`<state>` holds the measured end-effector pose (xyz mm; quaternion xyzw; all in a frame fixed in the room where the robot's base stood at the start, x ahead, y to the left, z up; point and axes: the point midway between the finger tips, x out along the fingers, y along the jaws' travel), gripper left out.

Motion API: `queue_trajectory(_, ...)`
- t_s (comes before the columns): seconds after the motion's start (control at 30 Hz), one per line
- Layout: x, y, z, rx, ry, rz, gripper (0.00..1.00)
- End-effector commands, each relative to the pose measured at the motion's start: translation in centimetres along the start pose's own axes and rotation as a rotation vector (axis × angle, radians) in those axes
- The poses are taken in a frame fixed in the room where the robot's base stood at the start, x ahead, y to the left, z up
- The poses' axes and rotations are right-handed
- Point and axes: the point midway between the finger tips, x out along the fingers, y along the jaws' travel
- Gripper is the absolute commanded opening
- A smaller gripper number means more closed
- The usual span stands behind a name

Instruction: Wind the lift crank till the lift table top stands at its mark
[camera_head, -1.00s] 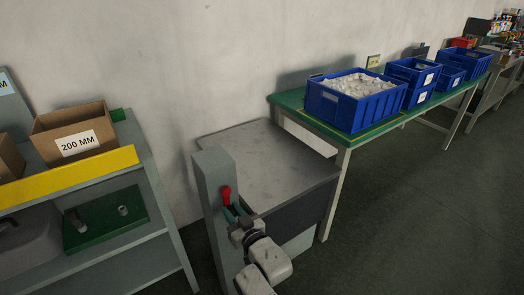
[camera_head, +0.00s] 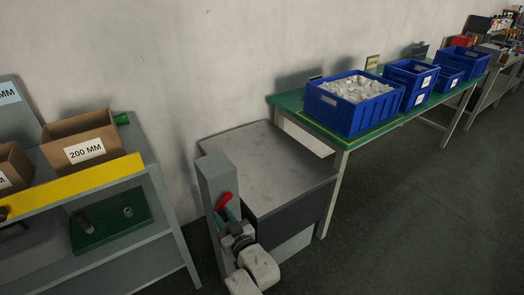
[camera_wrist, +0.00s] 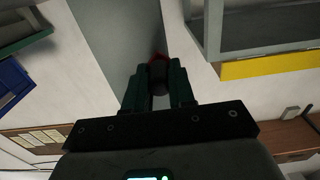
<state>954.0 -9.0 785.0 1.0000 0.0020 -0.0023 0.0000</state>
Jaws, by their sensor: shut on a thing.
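The lift table has a grey, scuffed top (camera_head: 270,165) over a dark skirt. A grey post (camera_head: 214,180) stands at its left front. The crank's red handle (camera_head: 223,200) is on the post's right side and leans up to the right. My gripper (camera_head: 228,214) is at the handle, its fingers partly hidden by my wrist. In the wrist view my gripper (camera_wrist: 159,82) is shut on the crank handle (camera_wrist: 158,60), which shows dark with a red end between the green fingers. I cannot make out the height mark.
A shelf with a yellow edge (camera_head: 70,188) and a box labelled 200 MM (camera_head: 82,140) stands at left. A green bench (camera_head: 300,116) with blue bins (camera_head: 345,112) is behind at right. The floor (camera_head: 400,220) at right is clear.

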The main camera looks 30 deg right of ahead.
Motion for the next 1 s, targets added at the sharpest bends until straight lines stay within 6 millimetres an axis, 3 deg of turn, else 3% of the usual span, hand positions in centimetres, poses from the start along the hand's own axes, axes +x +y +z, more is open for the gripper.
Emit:
queue_trajectory(0.03, 0.3, -0.3, -1.4, 0.002, 0.020, 0.002, 0.00)
queue_trajectory(0.47, 0.2, -0.3, -1.2, 0.000, 0.019, 0.007, 0.00)
queue_trajectory(0.77, 0.2, -0.9, -3.4, 0.002, 0.019, 0.008, 0.00)
queue_trajectory(0.8, 0.2, -0.8, -2.8, 0.001, 0.018, 0.010, 0.27)
queue_trajectory(1.0, 0.1, -0.7, -2.4, 0.001, 0.012, 0.008, 0.46)
